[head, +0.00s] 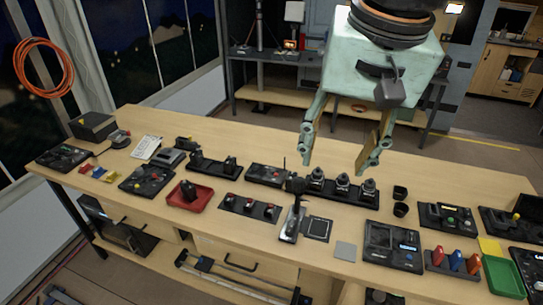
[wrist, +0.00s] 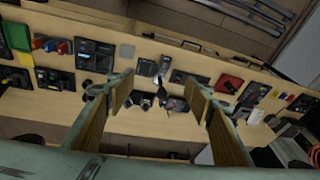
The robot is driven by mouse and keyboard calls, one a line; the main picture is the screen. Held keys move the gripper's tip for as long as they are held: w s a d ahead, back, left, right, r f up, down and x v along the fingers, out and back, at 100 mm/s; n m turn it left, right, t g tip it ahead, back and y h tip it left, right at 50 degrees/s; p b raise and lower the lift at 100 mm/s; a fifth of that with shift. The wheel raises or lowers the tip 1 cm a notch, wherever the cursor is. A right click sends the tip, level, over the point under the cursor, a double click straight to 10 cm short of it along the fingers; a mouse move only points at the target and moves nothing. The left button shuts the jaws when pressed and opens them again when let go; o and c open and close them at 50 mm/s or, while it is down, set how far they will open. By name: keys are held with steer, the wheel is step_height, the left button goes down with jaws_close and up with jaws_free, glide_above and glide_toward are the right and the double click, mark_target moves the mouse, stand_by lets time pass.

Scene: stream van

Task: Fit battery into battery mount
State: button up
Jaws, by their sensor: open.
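My gripper (head: 335,158) is open and empty, high above the workbench, with its two fingers wide apart and pointing down. In the wrist view my gripper (wrist: 160,100) also shows nothing between its fingers. A black block (head: 188,190), which may be the battery, stands in a red tray (head: 191,203) left of the middle of the bench. The red tray also shows in the wrist view (wrist: 229,84). A dark upright device (head: 293,205) stands on a small plate near the bench's front edge, beside a dark square panel (head: 318,228). I cannot tell which part is the battery mount.
The wooden bench (head: 230,140) holds control panels at both ends. Black knobbed devices (head: 342,187) stand in a row below my gripper. Coloured pieces (head: 456,262) and a green tray (head: 505,277) are at the right. The bench's back strip is mostly clear.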

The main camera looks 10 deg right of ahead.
steer(key=w+d+f+m+g+p, duration=0.1)
steer(key=w+m, duration=0.2)
steer(key=w, duration=0.4)
steer(key=w+f+m, duration=0.2)
steer(key=w, duration=0.4)
steer(key=m+g+p, duration=0.2)
steer(key=m+p, duration=0.2)
steer(key=m, duration=1.1)
glide_above(291, 176)
steer(key=shift+f, duration=14.25)
steer(key=shift+f, duration=0.1)
steer(key=shift+f, duration=4.2)
steer(key=shift+d+f+p, duration=0.1)
steer(key=shift+f+p, duration=0.35)
steer(key=shift+f, duration=2.1)
